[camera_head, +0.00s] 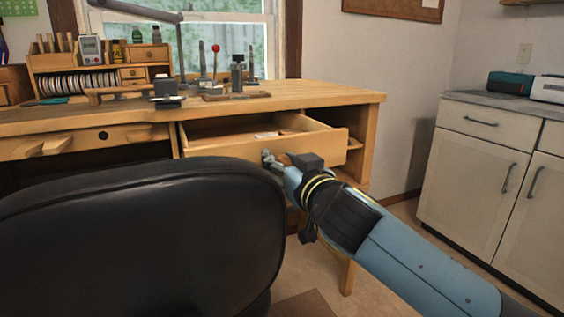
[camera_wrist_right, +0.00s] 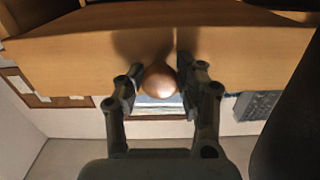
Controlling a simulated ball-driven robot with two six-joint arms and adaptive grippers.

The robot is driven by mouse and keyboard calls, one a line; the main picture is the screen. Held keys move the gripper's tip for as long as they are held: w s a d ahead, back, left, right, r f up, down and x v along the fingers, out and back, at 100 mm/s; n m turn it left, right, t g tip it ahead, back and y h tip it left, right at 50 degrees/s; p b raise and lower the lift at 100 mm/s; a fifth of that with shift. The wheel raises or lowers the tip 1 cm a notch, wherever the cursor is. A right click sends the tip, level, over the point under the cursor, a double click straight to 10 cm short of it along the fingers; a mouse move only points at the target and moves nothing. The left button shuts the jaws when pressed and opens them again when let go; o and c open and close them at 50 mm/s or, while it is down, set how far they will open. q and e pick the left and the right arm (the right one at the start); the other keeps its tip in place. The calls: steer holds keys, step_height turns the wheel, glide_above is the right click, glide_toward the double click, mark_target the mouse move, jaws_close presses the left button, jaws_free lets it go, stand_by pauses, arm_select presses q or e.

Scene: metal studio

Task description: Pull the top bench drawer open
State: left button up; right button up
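The top bench drawer (camera_head: 325,147) stands pulled out from the right part of the wooden bench (camera_head: 335,95). Its open inside shows, with a small pale item in it. In the right wrist view the drawer front (camera_wrist_right: 75,50) spans the top, with a round copper-coloured knob (camera_wrist_right: 160,83) on it. My right gripper (camera_head: 275,160) is at the drawer front in the head view. In the wrist view its two fingers (camera_wrist_right: 162,92) are closed in on either side of the knob. The head view hides the knob behind the gripper. My left gripper is not in view.
A black chair (camera_head: 140,235) stands close in front of the bench, left of my right arm. Tools and a small organiser (camera_head: 95,68) sit on the bench top. A white cabinet (camera_head: 470,170) stands at the right. Open floor lies between bench and cabinet.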

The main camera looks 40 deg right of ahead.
steer(key=shift+o, duration=1.1)
steer(key=shift+r, duration=0.2)
step_height(320, 180, up, 10)
steer(key=shift+f, duration=0.2)
